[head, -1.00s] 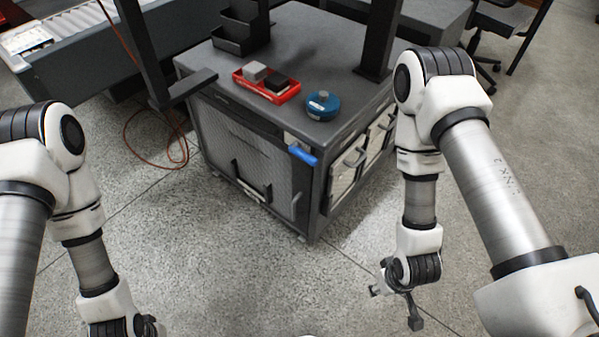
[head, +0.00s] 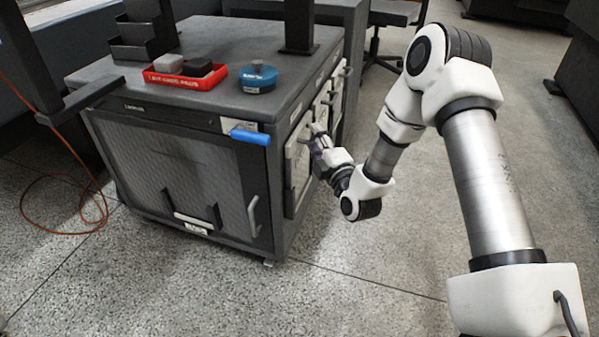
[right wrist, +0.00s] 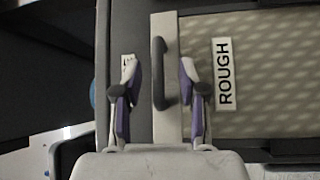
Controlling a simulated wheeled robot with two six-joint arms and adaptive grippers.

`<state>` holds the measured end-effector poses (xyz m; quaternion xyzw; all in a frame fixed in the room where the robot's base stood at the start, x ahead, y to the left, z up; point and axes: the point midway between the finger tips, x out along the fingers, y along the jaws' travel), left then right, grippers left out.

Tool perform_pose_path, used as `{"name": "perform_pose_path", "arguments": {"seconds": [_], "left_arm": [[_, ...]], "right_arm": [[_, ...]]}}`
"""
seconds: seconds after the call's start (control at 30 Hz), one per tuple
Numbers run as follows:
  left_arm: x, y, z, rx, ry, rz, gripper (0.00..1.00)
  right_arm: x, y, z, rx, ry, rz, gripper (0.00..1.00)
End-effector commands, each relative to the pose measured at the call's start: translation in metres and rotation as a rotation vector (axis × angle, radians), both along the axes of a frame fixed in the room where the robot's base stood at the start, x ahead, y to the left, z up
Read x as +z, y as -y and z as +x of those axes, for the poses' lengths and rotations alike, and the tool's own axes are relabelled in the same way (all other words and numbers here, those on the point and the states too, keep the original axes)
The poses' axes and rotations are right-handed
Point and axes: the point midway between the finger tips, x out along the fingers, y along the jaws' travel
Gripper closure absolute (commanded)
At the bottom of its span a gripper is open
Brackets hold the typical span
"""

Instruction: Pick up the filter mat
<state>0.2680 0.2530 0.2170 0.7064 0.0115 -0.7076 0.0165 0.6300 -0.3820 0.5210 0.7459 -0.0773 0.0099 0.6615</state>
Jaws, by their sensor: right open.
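A pale, diamond-patterned panel (right wrist: 265,75) with a "ROUGH" label (right wrist: 223,74) fills the right of the right wrist view. It may be the filter mat; I cannot tell for sure. A light strip with a dark handle (right wrist: 158,72) runs along its left side. My right gripper (right wrist: 158,80) is open, with its two fingers on either side of the handle. Contact cannot be seen. In the head view my right gripper (head: 316,142) is at the cabinet's right side, by the light-framed panels (head: 299,160). My left gripper is out of view.
The dark cabinet (head: 215,105) carries a red tray (head: 185,82) with two blocks, a blue round container (head: 258,78) and black bins (head: 138,38). A blue handle (head: 250,136) sticks out at its front corner. An orange cable (head: 62,205) lies on the floor.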

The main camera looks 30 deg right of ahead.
Motion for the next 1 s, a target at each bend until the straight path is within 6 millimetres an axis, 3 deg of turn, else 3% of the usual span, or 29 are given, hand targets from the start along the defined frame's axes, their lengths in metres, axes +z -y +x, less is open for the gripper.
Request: {"name": "perform_pose_path", "arguments": {"seconds": [0.1,0.27,0.3,0.4,0.8,1.0], "left_arm": [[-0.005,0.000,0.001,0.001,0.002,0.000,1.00],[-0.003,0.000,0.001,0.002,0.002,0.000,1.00],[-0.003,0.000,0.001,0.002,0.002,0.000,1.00],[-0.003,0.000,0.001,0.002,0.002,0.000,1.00],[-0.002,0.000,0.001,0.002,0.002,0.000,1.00],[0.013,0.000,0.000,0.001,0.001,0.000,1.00]], "right_arm": [[0.001,0.001,0.010,0.001,0.001,0.000,0.59],[0.002,0.001,0.010,0.000,-0.001,0.001,0.59],[0.002,0.001,0.010,0.000,-0.001,0.001,0.66],[0.002,0.001,0.010,0.000,-0.002,0.001,1.00],[0.003,0.001,0.010,0.000,-0.001,0.001,1.00],[0.021,0.000,0.018,0.003,-0.001,0.001,1.00]]}}
